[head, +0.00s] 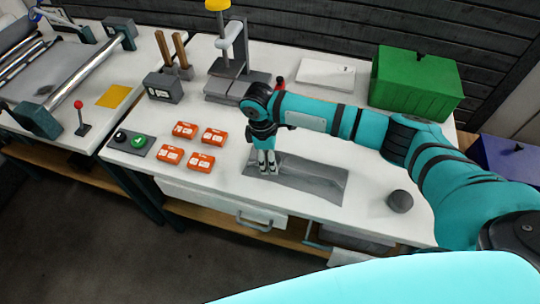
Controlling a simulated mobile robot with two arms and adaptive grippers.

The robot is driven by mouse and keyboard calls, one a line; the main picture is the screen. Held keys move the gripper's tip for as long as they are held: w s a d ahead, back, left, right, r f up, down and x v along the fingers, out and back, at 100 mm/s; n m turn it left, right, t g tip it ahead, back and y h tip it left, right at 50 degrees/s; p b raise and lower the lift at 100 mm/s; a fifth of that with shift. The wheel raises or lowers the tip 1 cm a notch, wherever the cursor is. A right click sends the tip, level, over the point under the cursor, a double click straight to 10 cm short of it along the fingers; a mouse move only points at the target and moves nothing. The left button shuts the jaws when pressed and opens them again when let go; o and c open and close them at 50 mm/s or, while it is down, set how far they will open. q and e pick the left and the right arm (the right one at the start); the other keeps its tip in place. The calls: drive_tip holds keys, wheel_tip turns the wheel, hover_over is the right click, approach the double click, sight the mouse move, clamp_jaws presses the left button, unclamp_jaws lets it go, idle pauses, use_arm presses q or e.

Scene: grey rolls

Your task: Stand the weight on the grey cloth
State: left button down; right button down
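The grey cloth (312,179) lies flat near the front edge of the white table. A rounded dark grey object (400,201), which may be the weight, rests on the table to the right of the cloth, apart from it. My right gripper (268,171) points down over the cloth's left end. Its two fingers are close together, and I cannot tell whether they are shut or whether anything is between them. I cannot tell whether the fingertips touch the cloth. My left gripper is not in view.
Several orange boxes (201,162) lie left of the cloth. Behind are a grey labelled block (162,88), a press-like stand (233,60), a white slab (326,74) and a green bin (414,84). A button panel (131,142) sits at the table's left edge.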

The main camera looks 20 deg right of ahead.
drive_tip(key=shift+f, duration=0.35)
drive_tip(key=shift+f, duration=0.15)
drive_tip(key=shift+c, duration=2)
unclamp_jaws()
wheel_tip(320, 180, up, 13)
drive_tip(key=a+b, duration=0.1)
drive_tip(key=shift+w+a, duration=0.2)
drive_tip(key=shift+w, duration=0.05)
